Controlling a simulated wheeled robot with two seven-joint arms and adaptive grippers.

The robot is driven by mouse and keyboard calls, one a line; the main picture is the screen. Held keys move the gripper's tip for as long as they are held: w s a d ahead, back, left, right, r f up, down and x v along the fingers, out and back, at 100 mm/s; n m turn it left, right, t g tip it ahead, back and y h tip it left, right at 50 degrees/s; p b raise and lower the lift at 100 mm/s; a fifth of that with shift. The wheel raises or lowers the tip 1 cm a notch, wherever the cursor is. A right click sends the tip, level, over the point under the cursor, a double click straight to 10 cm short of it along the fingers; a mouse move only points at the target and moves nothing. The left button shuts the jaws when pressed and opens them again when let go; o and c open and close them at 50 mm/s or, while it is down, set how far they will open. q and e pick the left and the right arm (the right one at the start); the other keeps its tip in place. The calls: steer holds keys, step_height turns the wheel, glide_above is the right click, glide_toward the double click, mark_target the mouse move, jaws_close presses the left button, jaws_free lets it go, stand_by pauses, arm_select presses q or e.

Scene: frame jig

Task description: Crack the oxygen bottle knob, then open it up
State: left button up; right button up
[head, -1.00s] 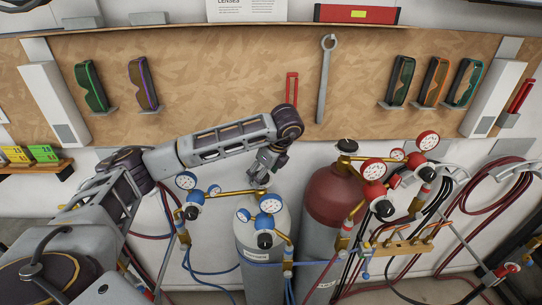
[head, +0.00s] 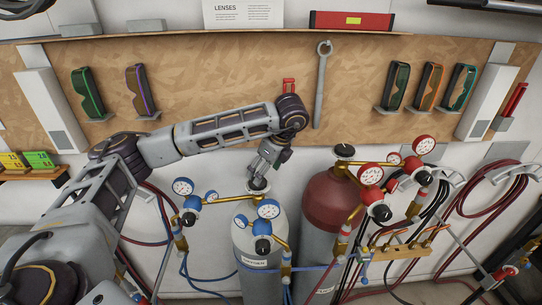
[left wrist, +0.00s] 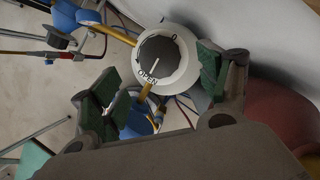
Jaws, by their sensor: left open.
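The oxygen bottle (head: 250,240) is the light grey cylinder with blue regulators, left of the dark red bottle. Its dark knob (left wrist: 156,54) shows in the left wrist view, on a white round face marked "OPEN" and "0". In the head view the knob (head: 258,187) is on the bottle's top, partly covered by my gripper. My left gripper (left wrist: 156,92) is open, its green-padded fingers spread with nothing between them. In the head view the left gripper (head: 264,170) points down just above the knob; I cannot tell if it touches. My right gripper is not in view.
The dark red bottle (head: 331,205) with red gauges stands close on the right. Blue gauges (head: 183,187) and brass pipes surround the oxygen bottle's top. Hoses hang below and at right. A pegboard (head: 220,90) with goggles and a wrench (head: 322,85) is behind.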

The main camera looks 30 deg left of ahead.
arm_select(q)
steer(key=v, duration=0.6)
steer(key=shift+r, duration=0.2)
stand_by(0.4)
steer(key=shift+d, duration=0.15)
stand_by(0.6)
